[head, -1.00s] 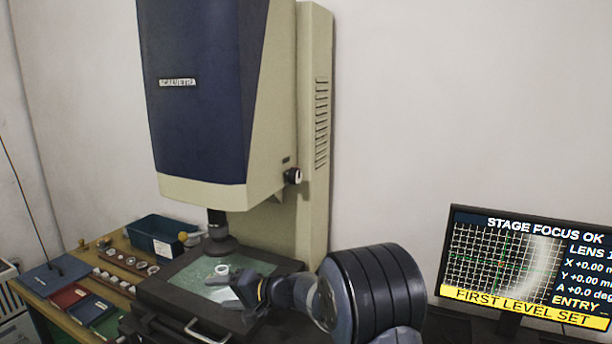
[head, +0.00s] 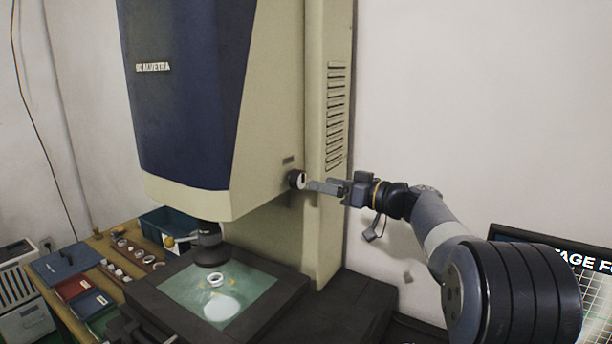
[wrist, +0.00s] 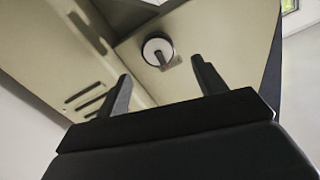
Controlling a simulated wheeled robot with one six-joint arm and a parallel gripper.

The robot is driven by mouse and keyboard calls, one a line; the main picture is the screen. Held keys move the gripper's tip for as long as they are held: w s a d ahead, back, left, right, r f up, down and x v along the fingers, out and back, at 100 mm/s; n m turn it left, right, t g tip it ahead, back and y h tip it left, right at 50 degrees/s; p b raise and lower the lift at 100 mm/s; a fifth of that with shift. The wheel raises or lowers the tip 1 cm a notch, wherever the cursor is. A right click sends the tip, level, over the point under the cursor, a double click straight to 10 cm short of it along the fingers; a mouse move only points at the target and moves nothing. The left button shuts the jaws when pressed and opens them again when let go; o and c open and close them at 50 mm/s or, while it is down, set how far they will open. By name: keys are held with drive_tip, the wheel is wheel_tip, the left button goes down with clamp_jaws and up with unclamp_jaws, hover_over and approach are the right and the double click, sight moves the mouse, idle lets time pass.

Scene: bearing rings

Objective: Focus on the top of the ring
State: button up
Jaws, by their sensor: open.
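A small white ring (head: 216,281) sits on the glass stage (head: 184,289) of the measuring machine, under the lens (head: 209,250). A bright round patch lies on the glass in front of it. The fingers are open and empty. I cannot tell from the head view whether they touch the knob.
The machine's tall column (head: 326,130) with vent slots stands right behind my gripper. The monitor (head: 560,262) at the right is partly hidden by my arm. A bench at the left holds trays (head: 71,287), small parts and a teal bin (head: 165,226).

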sight(304, 180)
drive_tip(key=p+x, duration=0.2)
drive_tip(key=x, duration=0.5)
drive_tip(key=shift+w+a, duration=0.2)
drive_tip(key=shift+w, duration=0.05)
drive_tip(key=shift+c, duration=0.3)
drive_tip(key=c, duration=0.9)
